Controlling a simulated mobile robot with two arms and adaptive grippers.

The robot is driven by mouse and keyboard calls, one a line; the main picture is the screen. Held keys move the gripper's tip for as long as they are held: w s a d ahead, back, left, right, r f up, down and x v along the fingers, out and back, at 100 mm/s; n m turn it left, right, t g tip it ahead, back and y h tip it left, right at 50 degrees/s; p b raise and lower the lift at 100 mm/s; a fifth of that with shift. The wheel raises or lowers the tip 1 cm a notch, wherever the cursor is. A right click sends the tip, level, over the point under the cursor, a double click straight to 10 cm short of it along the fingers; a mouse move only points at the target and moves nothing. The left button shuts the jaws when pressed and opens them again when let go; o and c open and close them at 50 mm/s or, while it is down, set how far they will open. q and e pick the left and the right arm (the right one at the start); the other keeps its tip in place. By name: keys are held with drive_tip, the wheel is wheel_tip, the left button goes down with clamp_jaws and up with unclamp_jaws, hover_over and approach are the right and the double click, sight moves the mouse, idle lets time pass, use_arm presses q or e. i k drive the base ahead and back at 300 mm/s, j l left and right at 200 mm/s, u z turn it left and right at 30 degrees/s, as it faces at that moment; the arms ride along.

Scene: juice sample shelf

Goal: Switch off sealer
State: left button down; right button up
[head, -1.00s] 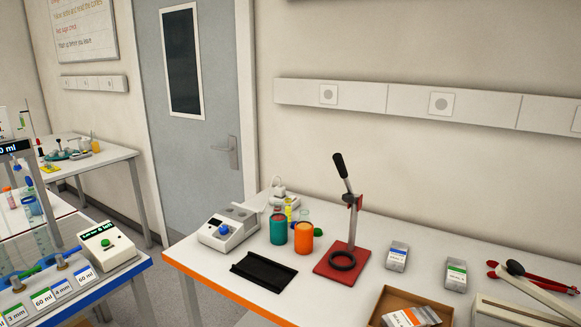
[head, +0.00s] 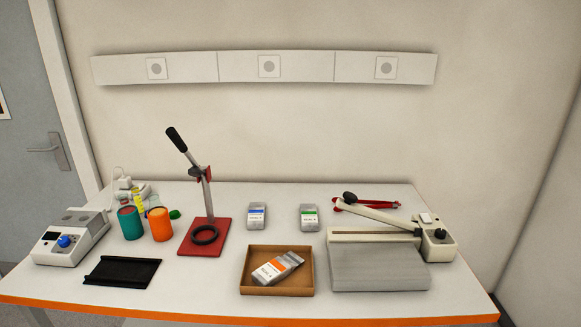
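The sealer (head: 375,237) stands at the right of the white table. It looks like a long cream bar with a lever arm (head: 385,219) slanting up to a black knob at its left end. A cream control box (head: 437,243) with a dark dial sits at its right end. A pale switch-like piece (head: 428,218) shows on top of the box; its position is too small to tell. A grey plate (head: 380,270) lies in front of the bar. Neither of my grippers is in view.
A cardboard tray (head: 276,291) holding an orange-labelled pouch stands left of the sealer. Two pouches (head: 257,215) (head: 309,217), a red press (head: 205,236), coloured jars (head: 160,224) and a blue-knobbed device (head: 68,240) stand further left. Red-handled tongs (head: 375,204) lie behind the sealer.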

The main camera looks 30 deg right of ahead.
sight(425, 217)
drive_tip(key=z, duration=1.65)
